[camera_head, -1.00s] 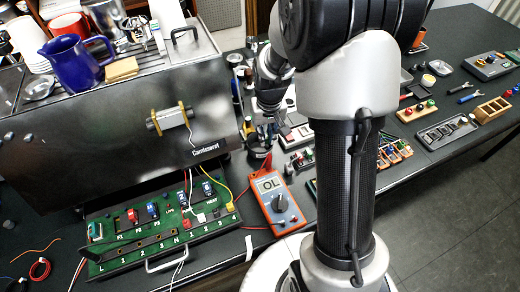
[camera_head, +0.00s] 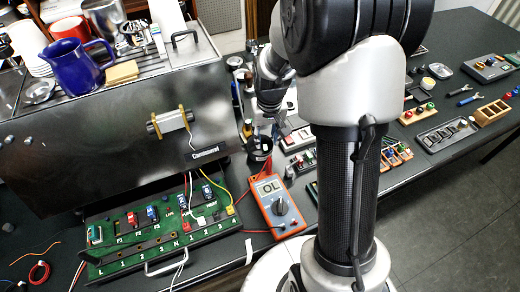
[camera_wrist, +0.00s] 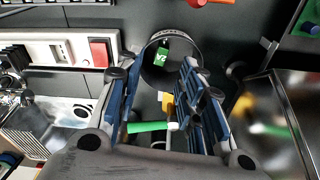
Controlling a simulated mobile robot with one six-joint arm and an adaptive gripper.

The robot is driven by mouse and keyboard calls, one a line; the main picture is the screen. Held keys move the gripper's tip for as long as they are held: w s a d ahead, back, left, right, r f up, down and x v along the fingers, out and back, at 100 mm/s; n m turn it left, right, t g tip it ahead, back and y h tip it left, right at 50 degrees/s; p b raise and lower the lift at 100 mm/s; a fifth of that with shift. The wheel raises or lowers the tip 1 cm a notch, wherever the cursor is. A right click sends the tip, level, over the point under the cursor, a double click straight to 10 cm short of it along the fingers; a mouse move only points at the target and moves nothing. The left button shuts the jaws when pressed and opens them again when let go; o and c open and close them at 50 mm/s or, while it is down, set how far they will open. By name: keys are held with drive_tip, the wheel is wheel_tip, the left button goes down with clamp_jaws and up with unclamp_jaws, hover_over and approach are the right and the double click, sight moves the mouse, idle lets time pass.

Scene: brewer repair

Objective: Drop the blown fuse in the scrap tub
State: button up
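My gripper (camera_wrist: 160,108) points down, its two blue-padded fingers apart with a clear gap between them. A dark round tub (camera_wrist: 146,68) lies beyond the fingertips in the wrist view, its rim partly hidden by the fingers. A small green piece with white marking (camera_wrist: 175,53) shows inside the rim; I cannot tell for sure that it is the fuse. In the head view the dark tub (camera_head: 258,152) stands behind the meter, below my wrist. The fingertips are not clear there.
A green fuse board (camera_head: 140,255) with red and blue parts sits before the brewer (camera_head: 110,135). An orange meter (camera_head: 278,207) reading OL lies right of it. A green-handled tool (camera_wrist: 150,127) shows between the fingers. Trays and parts crowd the bench at right.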

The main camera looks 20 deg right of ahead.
wheel_tip(320, 180, up, 11)
drive_tip(key=s, duration=0.1)
drive_tip(key=shift+s+a, duration=0.15)
drive_tip(key=shift+s, duration=0.05)
idle(0.4)
drive_tip(key=s+a+r+t, duration=0.1)
drive_tip(key=s+a+r, duration=0.1)
drive_tip(key=s, duration=0.5)
drive_tip(key=s+a+r+n+t, duration=0.1)
drive_tip(key=s+a+r, duration=0.2)
drive_tip(key=s, duration=0.4)
drive_tip(key=s+a+r+n+t, duration=0.1)
drive_tip(key=s+a+r, duration=0.2)
drive_tip(key=s, duration=0.4)
drive_tip(key=shift+s+a, duration=0.2)
drive_tip(key=shift+a, duration=0.35)
